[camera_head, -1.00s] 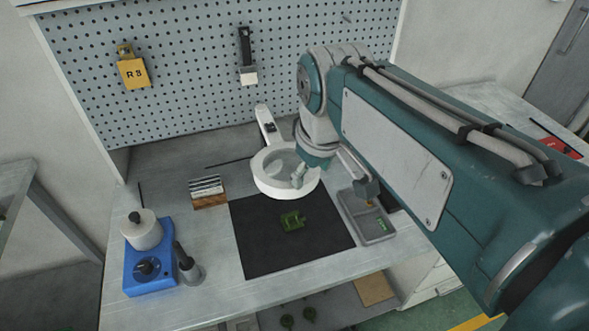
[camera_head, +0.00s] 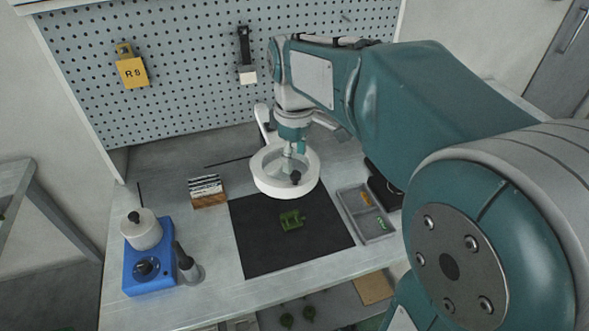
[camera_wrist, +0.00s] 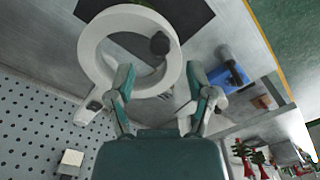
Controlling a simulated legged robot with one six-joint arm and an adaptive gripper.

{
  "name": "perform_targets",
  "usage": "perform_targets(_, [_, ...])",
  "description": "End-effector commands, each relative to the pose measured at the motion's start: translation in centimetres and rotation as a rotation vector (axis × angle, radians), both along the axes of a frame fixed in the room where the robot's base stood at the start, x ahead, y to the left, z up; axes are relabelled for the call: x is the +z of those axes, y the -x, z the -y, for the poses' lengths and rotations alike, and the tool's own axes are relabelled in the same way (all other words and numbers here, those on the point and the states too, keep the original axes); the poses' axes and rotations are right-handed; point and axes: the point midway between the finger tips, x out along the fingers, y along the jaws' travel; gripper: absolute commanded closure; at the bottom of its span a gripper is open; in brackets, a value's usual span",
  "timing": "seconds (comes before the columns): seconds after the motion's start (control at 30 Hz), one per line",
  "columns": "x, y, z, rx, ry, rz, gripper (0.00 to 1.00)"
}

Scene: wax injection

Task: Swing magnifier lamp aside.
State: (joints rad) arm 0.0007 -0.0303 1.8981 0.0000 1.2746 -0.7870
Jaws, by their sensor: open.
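The magnifier lamp is a white ring (camera_head: 262,184) on a pale arm (camera_head: 263,118), in front of the pegboard and above the back of the black mat (camera_head: 260,245). A dark knob (camera_head: 296,178) shows at the ring. In the wrist view the ring (camera_wrist: 92,45) fills the upper left, with the dark knob (camera_wrist: 160,44) inside its outline. My gripper (camera_head: 290,160) points down over the ring. In the wrist view its two green fingers (camera_wrist: 160,80) are spread, with part of the ring's rim seen between them. Contact cannot be told.
A green part (camera_head: 291,220) lies on the mat. A grey tray (camera_head: 350,212) stands right of it. A blue wax unit (camera_head: 150,272) and a striped block (camera_head: 207,190) stand left. The pegboard (camera_head: 190,80) rises behind.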

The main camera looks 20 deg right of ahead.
Motion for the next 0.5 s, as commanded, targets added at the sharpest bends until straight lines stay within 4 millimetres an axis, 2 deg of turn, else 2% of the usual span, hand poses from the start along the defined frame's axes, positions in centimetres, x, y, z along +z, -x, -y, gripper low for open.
perform_targets(0.03, [-1.0, 0.1, 0.0, 0.0, 0.0, -0.004, 0.32])
perform_targets(0.2, [-3.3, 0.0, 0.0, -0.001, 0.0, -0.001, 0.32])
perform_targets(0.5, [-4.4, 0.0, 0.0, -0.001, 0.0, 0.001, 0.32])
